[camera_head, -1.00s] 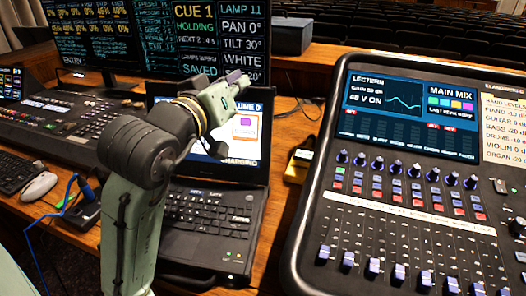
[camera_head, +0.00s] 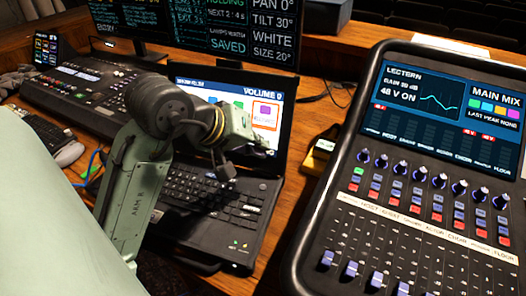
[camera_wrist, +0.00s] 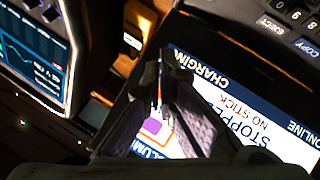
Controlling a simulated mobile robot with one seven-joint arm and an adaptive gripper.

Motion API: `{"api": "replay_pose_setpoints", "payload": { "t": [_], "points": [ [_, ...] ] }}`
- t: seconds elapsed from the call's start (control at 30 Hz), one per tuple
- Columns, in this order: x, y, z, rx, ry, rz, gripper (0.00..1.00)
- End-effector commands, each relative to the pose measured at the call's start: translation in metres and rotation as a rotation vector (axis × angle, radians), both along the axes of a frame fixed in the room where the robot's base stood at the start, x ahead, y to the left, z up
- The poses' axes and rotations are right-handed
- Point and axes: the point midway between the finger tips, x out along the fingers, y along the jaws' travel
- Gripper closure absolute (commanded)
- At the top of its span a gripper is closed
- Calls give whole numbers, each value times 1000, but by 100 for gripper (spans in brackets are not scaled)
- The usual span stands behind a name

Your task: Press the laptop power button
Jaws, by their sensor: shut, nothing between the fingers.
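The open black laptop (camera_head: 250,222) stands on the wooden desk in the middle of the head view. Its lit screen (camera_head: 282,88) reads "VOLUME 0"; it also shows upside down in the wrist view (camera_wrist: 262,122). Some keys (camera_wrist: 285,25) show at that view's top right. My gripper (camera_head: 226,176) is shut and empty, pointing down over the laptop's keyboard, in front of the screen. Its fingers (camera_wrist: 166,62) show in the wrist view. I cannot tell whether they touch the laptop. I cannot pick out the power button. My arm hides part of the keyboard and screen.
A large audio mixer (camera_head: 400,200) stands close on the right. A small yellow-and-black device (camera_head: 318,152) lies between it and the laptop. A lighting console (camera_head: 80,95) and a mouse (camera_head: 69,154) are on the left. A monitor (camera_head: 200,28) stands behind.

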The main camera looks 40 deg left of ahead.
Motion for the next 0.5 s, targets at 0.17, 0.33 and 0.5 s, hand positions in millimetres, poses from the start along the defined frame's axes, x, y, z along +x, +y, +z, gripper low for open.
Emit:
{"api": "replay_pose_setpoints", "payload": {
  "t": [0.17, 0.33, 0.5],
  "points": [
    [0, 0, -26, 0, 0, 0, 100],
    [0, 0, -52, -1, 1, 2, 100],
    [0, -1, -72, -2, -2, -1, 100]
  ]
}}
